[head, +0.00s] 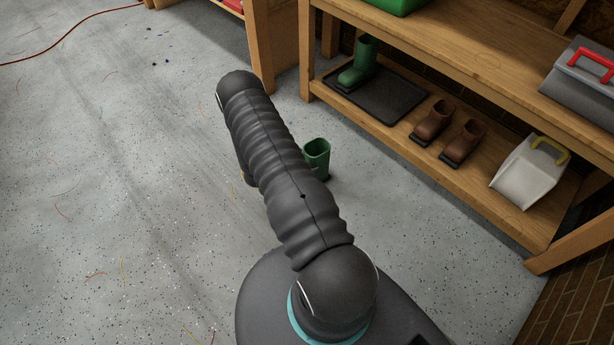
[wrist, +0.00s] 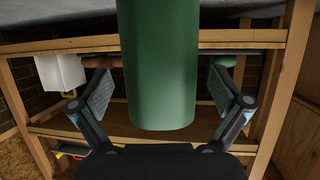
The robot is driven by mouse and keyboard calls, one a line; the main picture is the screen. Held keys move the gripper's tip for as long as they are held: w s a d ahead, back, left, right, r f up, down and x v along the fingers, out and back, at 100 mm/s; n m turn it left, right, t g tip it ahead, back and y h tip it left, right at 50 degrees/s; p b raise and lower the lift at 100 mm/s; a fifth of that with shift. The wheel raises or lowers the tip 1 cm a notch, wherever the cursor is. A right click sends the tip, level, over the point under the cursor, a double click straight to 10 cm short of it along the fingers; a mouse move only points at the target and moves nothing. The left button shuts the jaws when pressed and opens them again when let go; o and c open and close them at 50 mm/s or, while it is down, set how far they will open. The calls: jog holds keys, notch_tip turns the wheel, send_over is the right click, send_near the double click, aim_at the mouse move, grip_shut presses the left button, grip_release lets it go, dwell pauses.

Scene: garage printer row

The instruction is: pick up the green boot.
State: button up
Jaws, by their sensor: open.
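A green boot (head: 317,155) stands upright on the floor, partly hidden behind my arm in the head view. In the wrist view its green shaft (wrist: 160,70) fills the middle and runs out of the top of the picture. My gripper (wrist: 162,85) is open, with one finger on each side of the shaft and a visible gap on both sides. In the head view my gripper is hidden behind my arm. A second green boot (head: 362,66) stands on a black tray (head: 395,100) on the lower shelf.
The wooden shelf unit (head: 455,185) stands to the right of the floor boot. Its lower shelf also holds brown boots (head: 435,120) and a white container with a yellow handle (head: 530,170). A grey toolbox (head: 580,80) is on top. The floor at left is mostly clear, with a red cable (head: 70,48).

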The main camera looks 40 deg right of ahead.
jog(key=c, duration=1.7)
jog(key=shift+r, duration=0.1)
